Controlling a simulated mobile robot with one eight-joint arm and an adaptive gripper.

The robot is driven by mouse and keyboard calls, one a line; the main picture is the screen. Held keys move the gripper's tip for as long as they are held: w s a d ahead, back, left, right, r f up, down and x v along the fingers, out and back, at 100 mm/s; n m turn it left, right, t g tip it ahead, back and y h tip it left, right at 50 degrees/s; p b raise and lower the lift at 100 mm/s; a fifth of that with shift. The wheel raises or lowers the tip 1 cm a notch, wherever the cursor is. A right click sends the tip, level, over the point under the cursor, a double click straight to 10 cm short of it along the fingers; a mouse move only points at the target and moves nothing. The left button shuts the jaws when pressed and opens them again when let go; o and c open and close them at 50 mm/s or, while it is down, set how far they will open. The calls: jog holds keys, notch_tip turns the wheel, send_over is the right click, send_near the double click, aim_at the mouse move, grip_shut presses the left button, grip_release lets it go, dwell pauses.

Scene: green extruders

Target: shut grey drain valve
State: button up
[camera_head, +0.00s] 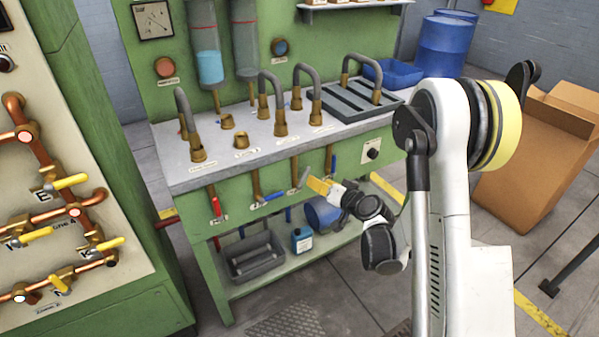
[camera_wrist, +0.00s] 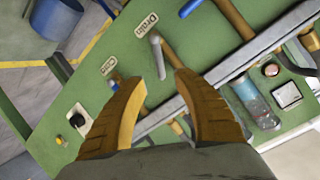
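The grey drain valve handle (camera_head: 303,178) hangs on a brass pipe under the front edge of the green bench. In the wrist view the grey handle (camera_wrist: 157,56) lies below the "Drain" label (camera_wrist: 146,25), its lower end in line with the gap between my fingertips. My gripper (camera_head: 319,186) is just right of the handle in the head view. In the wrist view my gripper (camera_wrist: 160,76) is open, with its two yellow-brown fingers apart and nothing clasped. The exact depth between fingertips and handle is hard to tell.
A blue valve handle (camera_head: 268,197) and a red one (camera_head: 216,206) hang left of the grey one. A blue handle (camera_head: 334,158) is to the right. A lower shelf holds a grey bin (camera_head: 255,258) and a blue bottle (camera_head: 302,241). A cardboard box (camera_head: 530,185) stands at right.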

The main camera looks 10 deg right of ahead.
aim_at(305, 178)
jog(key=b+x, duration=0.1)
jog(key=x, duration=0.8)
jog(key=shift+w+a+f, duration=0.1)
jog(key=shift+w, duration=0.3)
grip_shut()
